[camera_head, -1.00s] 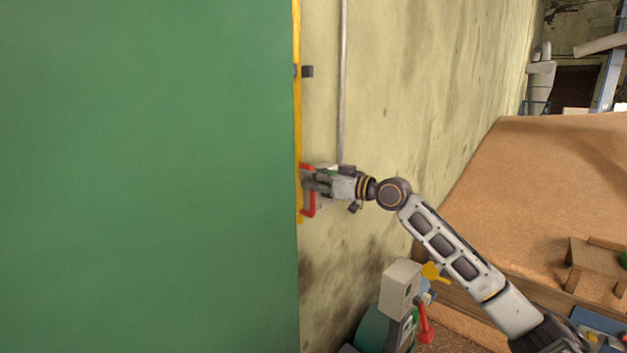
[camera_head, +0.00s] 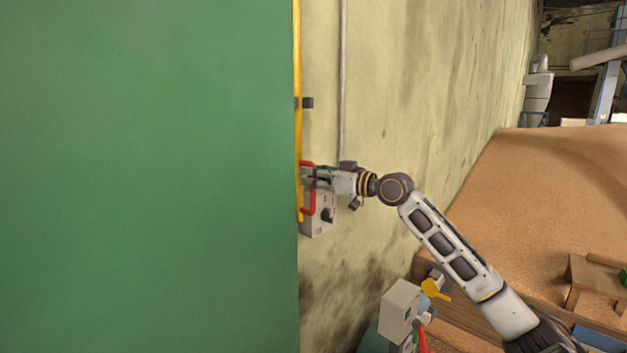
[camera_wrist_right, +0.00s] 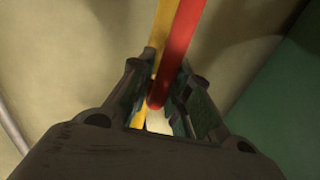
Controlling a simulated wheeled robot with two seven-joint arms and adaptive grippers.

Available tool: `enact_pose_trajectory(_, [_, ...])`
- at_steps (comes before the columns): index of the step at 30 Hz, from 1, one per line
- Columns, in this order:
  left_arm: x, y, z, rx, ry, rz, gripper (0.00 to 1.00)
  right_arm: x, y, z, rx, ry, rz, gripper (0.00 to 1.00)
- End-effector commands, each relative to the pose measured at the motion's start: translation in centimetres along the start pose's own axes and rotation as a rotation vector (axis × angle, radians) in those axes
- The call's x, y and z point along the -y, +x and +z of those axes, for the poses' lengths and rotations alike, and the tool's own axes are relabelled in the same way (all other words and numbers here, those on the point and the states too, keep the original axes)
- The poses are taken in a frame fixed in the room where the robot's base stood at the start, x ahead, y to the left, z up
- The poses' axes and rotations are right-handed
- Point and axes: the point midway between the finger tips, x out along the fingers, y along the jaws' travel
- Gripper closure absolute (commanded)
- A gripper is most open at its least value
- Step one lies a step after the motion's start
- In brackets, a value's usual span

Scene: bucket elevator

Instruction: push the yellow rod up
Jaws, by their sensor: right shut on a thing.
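The yellow rod (camera_head: 298,135) runs upright along the wall at the edge of the green panel. A red handle (camera_head: 312,204) sits at its lower end. My right gripper (camera_head: 309,178) is shut on the red handle, reaching in from the right. In the right wrist view, the red handle (camera_wrist_right: 180,45) passes between the fingers of my right gripper (camera_wrist_right: 166,80), with the yellow rod (camera_wrist_right: 160,30) close behind it. The fingers partly hide the handle. My left gripper is not in view.
A large green panel (camera_head: 150,180) fills the left and borders the rod. A grey box with a dark knob (camera_head: 318,222) is on the wall just below my gripper. A dark bracket (camera_head: 307,102) and grey pipe (camera_head: 343,80) are above. A pale box (camera_head: 399,309) stands lower right.

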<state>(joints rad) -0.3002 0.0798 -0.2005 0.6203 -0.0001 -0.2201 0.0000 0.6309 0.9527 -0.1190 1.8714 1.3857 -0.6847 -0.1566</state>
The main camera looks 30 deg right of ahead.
Motion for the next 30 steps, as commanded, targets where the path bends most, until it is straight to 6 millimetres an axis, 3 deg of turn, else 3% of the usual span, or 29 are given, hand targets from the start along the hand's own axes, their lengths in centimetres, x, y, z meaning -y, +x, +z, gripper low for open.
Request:
enact_pose_trajectory(1, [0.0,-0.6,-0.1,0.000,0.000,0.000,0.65,0.1,-0.1,-1.3,-0.011,-0.006,-0.001,1.00])
enact_pose_trajectory(9, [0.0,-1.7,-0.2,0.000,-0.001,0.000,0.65,0.1,-0.1,-3.2,-0.011,-0.006,0.000,1.00])
enact_pose_trajectory(21, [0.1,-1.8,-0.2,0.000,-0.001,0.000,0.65,0.1,-0.2,-3.7,-0.018,-0.007,0.001,1.00])
enact_pose_trajectory(22, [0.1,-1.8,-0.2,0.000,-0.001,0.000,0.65,0.0,-0.2,-3.8,-0.018,-0.007,0.001,0.80])
enact_pose_trajectory(24, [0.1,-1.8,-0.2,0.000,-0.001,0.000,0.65,0.0,-0.2,-3.8,-0.019,-0.007,0.002,0.71])
enact_pose_trajectory(26, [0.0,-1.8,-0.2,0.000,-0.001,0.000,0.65,0.0,-0.2,-3.8,-0.018,-0.007,0.002,0.63])
enact_pose_trajectory(30, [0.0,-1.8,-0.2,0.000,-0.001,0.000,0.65,0.0,-0.2,-3.4,-0.012,-0.004,0.001,0.63])
